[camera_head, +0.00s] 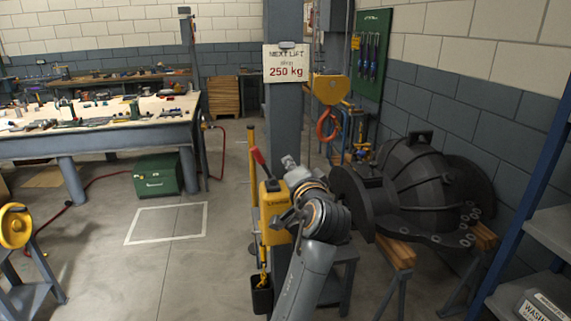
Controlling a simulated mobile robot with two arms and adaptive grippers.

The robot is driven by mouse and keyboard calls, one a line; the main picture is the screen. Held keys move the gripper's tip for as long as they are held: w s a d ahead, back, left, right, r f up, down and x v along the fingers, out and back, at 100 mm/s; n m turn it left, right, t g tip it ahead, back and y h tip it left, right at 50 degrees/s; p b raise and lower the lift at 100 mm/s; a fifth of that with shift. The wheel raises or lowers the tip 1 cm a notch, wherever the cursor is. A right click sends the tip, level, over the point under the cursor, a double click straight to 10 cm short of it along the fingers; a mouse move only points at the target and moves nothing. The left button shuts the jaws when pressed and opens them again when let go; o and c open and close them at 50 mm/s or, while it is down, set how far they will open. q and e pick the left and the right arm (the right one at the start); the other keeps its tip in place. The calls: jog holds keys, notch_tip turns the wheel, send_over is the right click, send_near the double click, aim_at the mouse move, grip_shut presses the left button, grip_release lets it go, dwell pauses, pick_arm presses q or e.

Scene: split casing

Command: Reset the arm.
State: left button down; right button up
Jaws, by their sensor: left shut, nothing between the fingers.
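My left arm rises from the bottom middle of the head view and bends at its grey wrist joints. My left gripper (286,220) is at its end, small, dark and partly merged with the wrist. It looks shut and empty, in front of a yellow hoist body (271,236) on the grey post. I cannot tell whether it touches the hoist. My right gripper is out of view.
A large black casing (415,185) rests on wooden beams (396,252) at the right. A grey post (285,110) carries a "250 kg" sign (287,64). An orange hook (327,125) hangs behind.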

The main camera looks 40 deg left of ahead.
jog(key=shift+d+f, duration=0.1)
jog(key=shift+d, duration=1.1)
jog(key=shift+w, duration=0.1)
